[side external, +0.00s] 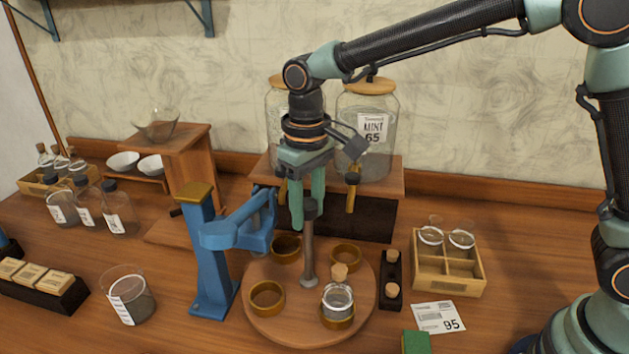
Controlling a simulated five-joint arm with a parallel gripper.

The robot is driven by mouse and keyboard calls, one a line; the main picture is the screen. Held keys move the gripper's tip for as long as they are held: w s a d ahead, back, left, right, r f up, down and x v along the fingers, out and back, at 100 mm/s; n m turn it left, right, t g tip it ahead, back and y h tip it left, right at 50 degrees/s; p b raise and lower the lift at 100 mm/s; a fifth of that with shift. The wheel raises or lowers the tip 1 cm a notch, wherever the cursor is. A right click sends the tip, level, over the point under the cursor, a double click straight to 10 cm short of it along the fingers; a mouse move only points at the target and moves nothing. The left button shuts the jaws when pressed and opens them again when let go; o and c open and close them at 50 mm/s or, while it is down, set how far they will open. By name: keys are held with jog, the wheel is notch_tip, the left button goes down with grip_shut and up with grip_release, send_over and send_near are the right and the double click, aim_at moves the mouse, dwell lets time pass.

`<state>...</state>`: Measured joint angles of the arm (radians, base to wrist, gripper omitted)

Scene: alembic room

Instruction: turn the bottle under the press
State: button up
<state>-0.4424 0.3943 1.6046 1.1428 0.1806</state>
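A round wooden turntable (285,325) carries several brass ring holders and a grey upright post with a dark knob (310,208) at its middle. A clear bottle with a cork (338,302) stands upright in the front right ring, away from the press. The blue press (207,255) stands at the turntable's left, its arm and head (258,222) reaching over the left and back part. My gripper (307,205) points down at the knob. Its green fingers are a little apart, the left one beside the knob and the right one partly behind it. I cannot tell whether they touch it.
A dark block with corks (392,280), a wooden crate with flasks (449,277) and a paper marked 95 (438,317) lie right of the turntable. A beaker (130,296) stands left of the press. Behind is a wooden shelf with large jars (366,125).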

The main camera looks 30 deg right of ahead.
grip_shut()
jog(key=m, duration=0.4)
jog(key=shift+m, duration=1)
jog(key=shift+m, duration=1)
jog(key=m, duration=0.4)
